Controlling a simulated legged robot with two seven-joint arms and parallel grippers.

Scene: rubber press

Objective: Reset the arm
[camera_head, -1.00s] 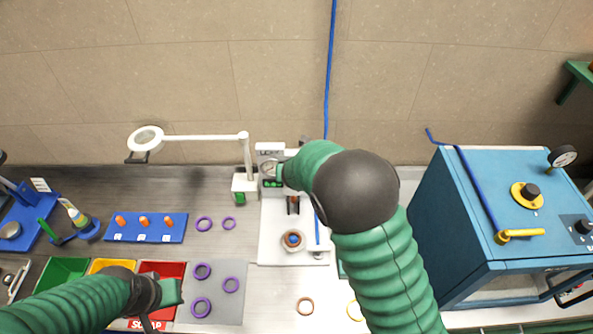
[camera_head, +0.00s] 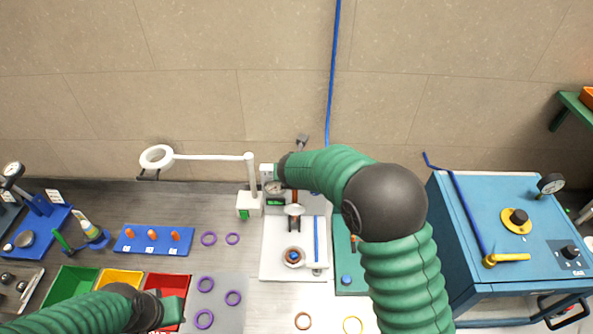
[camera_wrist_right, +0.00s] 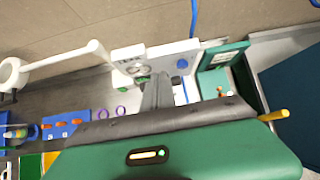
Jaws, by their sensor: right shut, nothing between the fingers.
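My right arm (camera_head: 385,215) bends over the press station in the head view, its wrist end beside the gauge. Its fingers are not clear there. In the right wrist view my right gripper (camera_wrist_right: 156,92) is shut and empty, in front of the white press (camera_wrist_right: 150,62).
A magnifier lamp (camera_head: 157,157) stands left of the press. A blue rack (camera_head: 153,240) holds orange pegs. Several purple rings (camera_head: 205,284) lie on the table and grey mat. A blue oven (camera_head: 480,220) stands at the right. A green board (camera_head: 350,283) lies right of the press.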

